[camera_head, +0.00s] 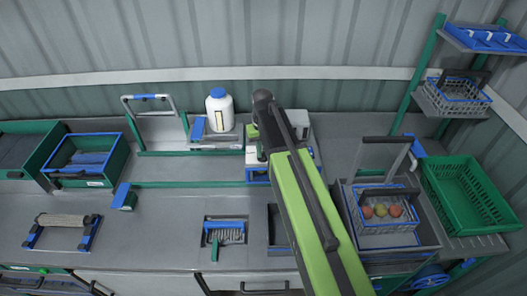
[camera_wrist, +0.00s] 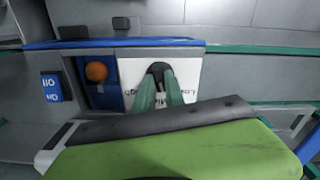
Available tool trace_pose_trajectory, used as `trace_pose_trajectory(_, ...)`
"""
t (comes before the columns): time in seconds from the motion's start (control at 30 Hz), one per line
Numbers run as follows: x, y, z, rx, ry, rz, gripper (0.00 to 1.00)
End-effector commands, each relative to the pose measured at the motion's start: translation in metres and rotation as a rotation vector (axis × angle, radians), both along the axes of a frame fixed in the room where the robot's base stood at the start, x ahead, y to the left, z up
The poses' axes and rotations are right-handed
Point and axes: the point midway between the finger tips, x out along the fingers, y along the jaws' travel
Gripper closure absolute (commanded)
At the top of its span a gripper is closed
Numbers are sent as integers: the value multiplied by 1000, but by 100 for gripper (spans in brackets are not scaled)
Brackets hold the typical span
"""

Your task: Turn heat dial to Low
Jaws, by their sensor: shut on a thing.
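The heat dial (camera_wrist: 157,68) is a small dark knob on a white panel (camera_wrist: 134,72) in the wrist view. My gripper (camera_wrist: 160,80) has its two green fingers closed around it, and they hide part of the dial and of the panel's lettering. The letters that show are too partial to read, so I cannot tell the dial's setting. In the head view my green arm crosses in front of the white and blue unit (camera_head: 257,174); the dial and fingertips are hidden there.
An orange round fruit (camera_wrist: 96,71) lies in a blue-edged recess beside the panel, near a blue display (camera_wrist: 52,87). In the head view a white bottle (camera_head: 219,108) stands behind left. A basket of tomatoes (camera_head: 385,240) and a green crate (camera_head: 466,194) are on the right.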

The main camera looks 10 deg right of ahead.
Motion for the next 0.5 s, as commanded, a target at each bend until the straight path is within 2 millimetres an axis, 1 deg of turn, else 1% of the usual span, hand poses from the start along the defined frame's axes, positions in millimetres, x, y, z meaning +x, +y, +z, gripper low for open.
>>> trace_pose_trajectory(0.03, -2, 0, -1, 0, 6, 41, 100)
trace_pose_trajectory(0.5, -3, 0, -1, 1, 7, 479, 100)
